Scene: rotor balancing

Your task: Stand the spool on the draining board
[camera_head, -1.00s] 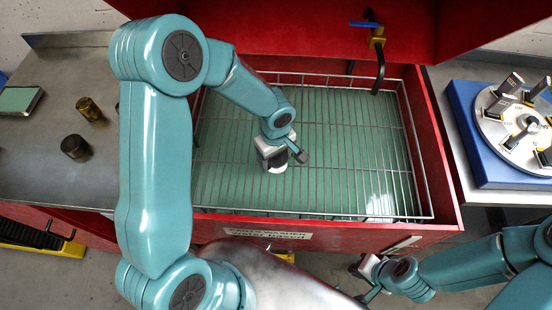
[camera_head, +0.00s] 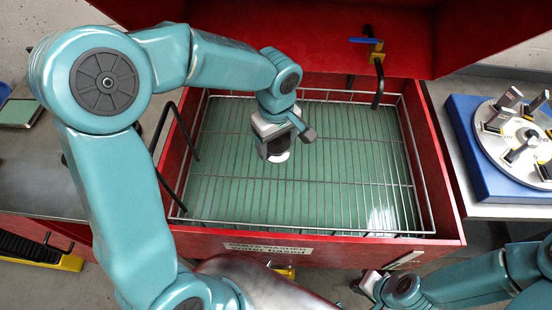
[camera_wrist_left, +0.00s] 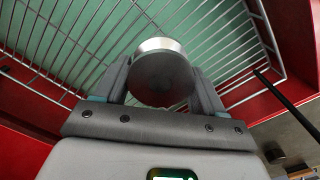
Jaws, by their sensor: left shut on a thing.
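My left gripper (camera_head: 277,150) is over the wire rack in the red parts washer. In the left wrist view its two fingers (camera_wrist_left: 162,90) are shut on the spool (camera_wrist_left: 162,72), a round grey metal piece with a bright rim. In the head view only a pale bit of the spool (camera_head: 279,157) shows below the fingers. The draining board appears to be the wire rack (camera_head: 345,150) over the green basin; the gap between spool and rack is hard to judge. My right gripper (camera_head: 366,283) is at the lower right, outside the washer; its jaws are too small to read.
The washer's red walls (camera_head: 440,165) surround the rack, with the raised red lid behind. A blue base with a round dial (camera_head: 515,140) stands at right. Most of the rack is clear.

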